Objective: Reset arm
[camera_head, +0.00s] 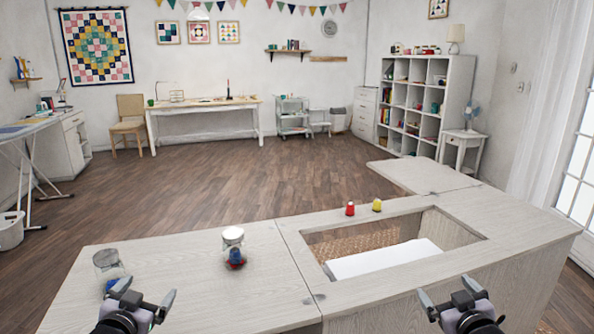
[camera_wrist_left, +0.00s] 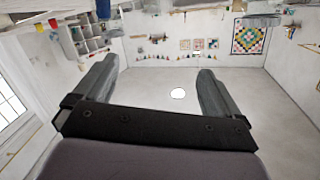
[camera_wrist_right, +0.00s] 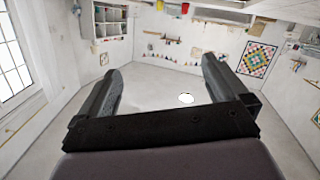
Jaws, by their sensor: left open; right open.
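My left gripper (camera_head: 142,294) is at the bottom left of the head view, over the near part of the cabinet top. Its two fingers stand apart with nothing between them, as the left wrist view (camera_wrist_left: 155,85) also shows. My right gripper (camera_head: 453,296) is at the bottom right, in front of the cabinet. Its fingers are apart and empty in the right wrist view (camera_wrist_right: 160,85) too. Both wrist views look up across the room and appear upside down.
The pale wooden cabinet (camera_head: 190,290) has a rectangular opening with a white panel (camera_head: 385,260) inside. A red spool (camera_head: 350,209) and a yellow spool (camera_head: 377,205) stand behind the opening. A white-lidded jar (camera_head: 233,240) and a clear jar (camera_head: 108,265) stand on the left part.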

